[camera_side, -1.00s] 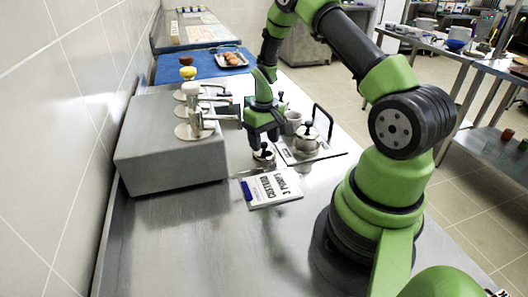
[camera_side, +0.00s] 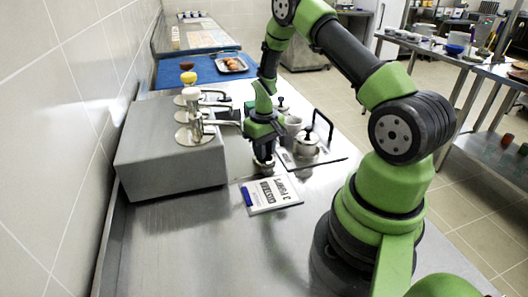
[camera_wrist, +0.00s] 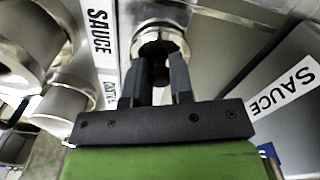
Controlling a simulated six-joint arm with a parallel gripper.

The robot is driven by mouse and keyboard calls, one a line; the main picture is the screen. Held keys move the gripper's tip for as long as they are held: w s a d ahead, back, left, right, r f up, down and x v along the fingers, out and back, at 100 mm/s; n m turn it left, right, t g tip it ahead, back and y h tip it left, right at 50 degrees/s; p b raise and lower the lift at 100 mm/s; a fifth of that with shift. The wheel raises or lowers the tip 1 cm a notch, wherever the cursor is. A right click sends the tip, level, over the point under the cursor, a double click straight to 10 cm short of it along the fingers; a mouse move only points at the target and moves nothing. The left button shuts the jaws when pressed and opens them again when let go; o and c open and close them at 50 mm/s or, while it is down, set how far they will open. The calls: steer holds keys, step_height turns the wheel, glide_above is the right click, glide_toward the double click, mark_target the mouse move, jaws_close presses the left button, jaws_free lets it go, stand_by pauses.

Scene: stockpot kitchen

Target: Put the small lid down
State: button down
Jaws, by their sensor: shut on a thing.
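My gripper (camera_side: 264,152) points down over the steel counter, beside the left edge of the tray with pots. It is shut on the small lid (camera_side: 264,168), a round metal piece that sits just under the fingertips. In the wrist view, my gripper's dark fingers (camera_wrist: 157,85) close on the lid's dark knob, and the bright metal rim of the lid (camera_wrist: 160,33) shows beyond them. The lid appears level and very near the counter; I cannot tell whether it touches.
A tray (camera_side: 326,154) holds a lidded pot (camera_side: 307,145) and a cup-like pot (camera_side: 293,124); a black handle (camera_side: 322,122) rises beside them. A printed card (camera_side: 272,194) lies close in front of my gripper. A grey dispenser box (camera_side: 172,155) stands left. The front counter is clear.

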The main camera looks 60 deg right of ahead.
steer(key=r, duration=0.9)
steer(key=shift+s+d+r, duration=0.2)
steer(key=shift+s, duration=0.2)
steer(key=s+d+m, duration=0.2)
steer(key=s, duration=0.6)
steer(key=m, duration=0.2)
glide_toward(328, 178)
steer(key=shift+f, duration=2.9)
steer(key=shift+f, duration=0.1)
steer(key=c, duration=1)
jaws_free()
